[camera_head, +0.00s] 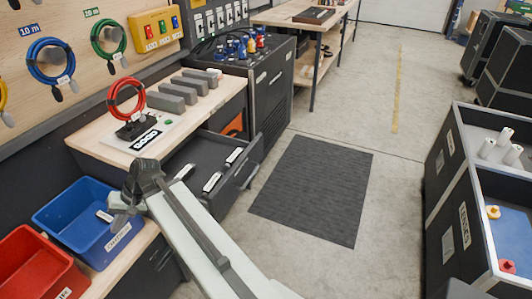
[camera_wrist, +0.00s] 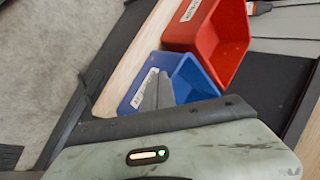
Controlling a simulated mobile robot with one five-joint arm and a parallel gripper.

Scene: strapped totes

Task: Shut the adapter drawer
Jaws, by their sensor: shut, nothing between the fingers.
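The adapter drawer (camera_head: 246,172) stands pulled out from under the workbench in the head view. Its dark front with a handle faces the floor mat, and a few light-coloured pieces (camera_head: 212,182) lie inside. My gripper (camera_head: 118,205) is shut and empty. It is to the left of the drawer, by the blue bin, apart from the drawer front. My arm hides the drawer's near corner. In the wrist view the grey fingers (camera_wrist: 156,90) show in front of the blue bin; I cannot make out the drawer there.
The blue bin (camera_head: 46,216) and red bin (camera_head: 18,246) stand at the bench's left end. A red cable coil (camera_head: 125,96) stands on the bench above the drawer. A dark cabinet (camera_head: 272,98) stands behind the drawer. The floor mat (camera_head: 325,185) is clear; a case (camera_head: 446,215) stands at right.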

